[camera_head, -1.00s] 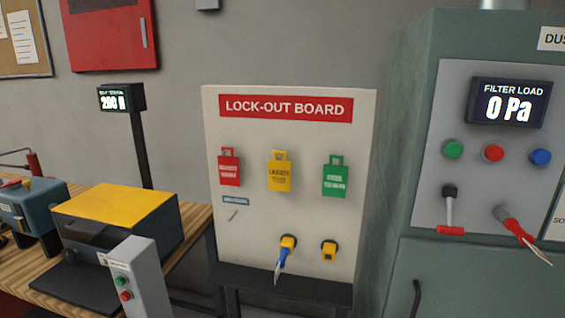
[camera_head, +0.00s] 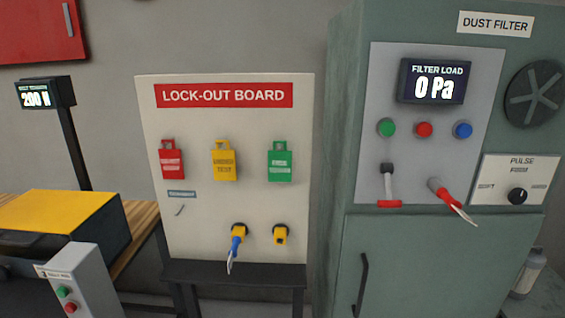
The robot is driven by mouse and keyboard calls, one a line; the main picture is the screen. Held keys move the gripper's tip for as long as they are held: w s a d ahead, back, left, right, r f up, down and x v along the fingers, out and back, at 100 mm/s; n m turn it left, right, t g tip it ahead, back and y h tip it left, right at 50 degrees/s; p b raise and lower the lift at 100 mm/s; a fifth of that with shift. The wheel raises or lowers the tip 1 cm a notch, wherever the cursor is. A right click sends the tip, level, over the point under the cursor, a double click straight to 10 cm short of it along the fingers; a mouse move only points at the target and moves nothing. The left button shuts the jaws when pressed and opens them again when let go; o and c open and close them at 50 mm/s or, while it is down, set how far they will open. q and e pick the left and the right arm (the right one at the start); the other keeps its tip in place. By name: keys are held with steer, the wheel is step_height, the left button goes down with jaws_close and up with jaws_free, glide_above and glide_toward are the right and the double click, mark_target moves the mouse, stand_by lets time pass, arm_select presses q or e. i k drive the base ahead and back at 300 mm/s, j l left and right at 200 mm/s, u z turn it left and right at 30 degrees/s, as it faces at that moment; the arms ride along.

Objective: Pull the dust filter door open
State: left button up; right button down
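The dust filter (camera_head: 345,150) is a grey-green cabinet at the right, with a sign reading DUST FILTER (camera_head: 495,24). Its door (camera_head: 440,265) is the lower front panel and looks shut. A dark vertical handle (camera_head: 362,285) is on the door's left side. Above the door, a grey panel carries a display (camera_head: 434,83) reading 0 Pa, green, red and blue buttons, a lever with a red base (camera_head: 389,185) and a red-handled item (camera_head: 448,199). The door's lower part is cut off by the picture edge. Neither of my grippers is in view.
A lock-out board (camera_head: 225,225) with red, yellow and green tags stands left of the cabinet on a dark stand (camera_head: 235,272). A wooden bench (camera_head: 142,215) with a yellow-topped machine (camera_head: 60,215) is at the left. A grey canister (camera_head: 529,272) stands right of the cabinet.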

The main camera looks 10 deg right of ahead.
mark_target(397, 266)
steer(key=z, duration=1.55)
